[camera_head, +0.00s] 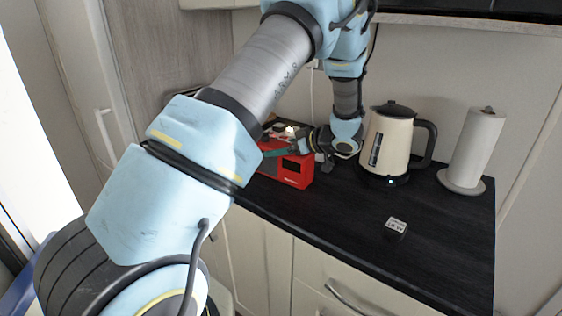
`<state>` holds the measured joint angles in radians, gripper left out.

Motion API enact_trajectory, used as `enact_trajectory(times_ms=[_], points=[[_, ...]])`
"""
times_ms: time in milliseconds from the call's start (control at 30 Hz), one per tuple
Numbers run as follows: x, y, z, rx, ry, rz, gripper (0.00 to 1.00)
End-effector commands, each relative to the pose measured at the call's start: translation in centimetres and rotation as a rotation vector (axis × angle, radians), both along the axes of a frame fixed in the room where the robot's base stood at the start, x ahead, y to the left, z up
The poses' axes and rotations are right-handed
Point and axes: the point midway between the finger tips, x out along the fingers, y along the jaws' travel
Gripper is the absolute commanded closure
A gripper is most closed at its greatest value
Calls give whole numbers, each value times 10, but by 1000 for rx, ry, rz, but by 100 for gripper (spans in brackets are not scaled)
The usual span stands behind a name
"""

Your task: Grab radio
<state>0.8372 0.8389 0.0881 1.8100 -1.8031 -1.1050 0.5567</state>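The red radio (297,172) stands on the dark countertop, left of the kettle. My arm's forearm link crosses in front of its left part, so that part is hidden. My gripper (280,151) is at the top of the radio, reaching over it from the right. A dark green finger lies across the radio's upper front. The gripper is small in this view and partly covered by my arm, so I cannot see whether its fingers are closed or whether they touch the radio.
A cream kettle (391,142) with a black handle stands right of my gripper. A paper towel roll (476,150) on a stand is farther right. A small dark block with a white label (396,227) lies near the front. The right front countertop (450,245) is clear.

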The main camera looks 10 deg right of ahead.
Motion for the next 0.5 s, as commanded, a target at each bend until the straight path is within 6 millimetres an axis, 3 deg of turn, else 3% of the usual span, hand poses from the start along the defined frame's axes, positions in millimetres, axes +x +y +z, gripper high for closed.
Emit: enact_trajectory(times_ms=[67, 500], points=[[0, 0, 0, 0, 0, 0, 19], [0, 0, 0, 0, 1, 0, 69]])
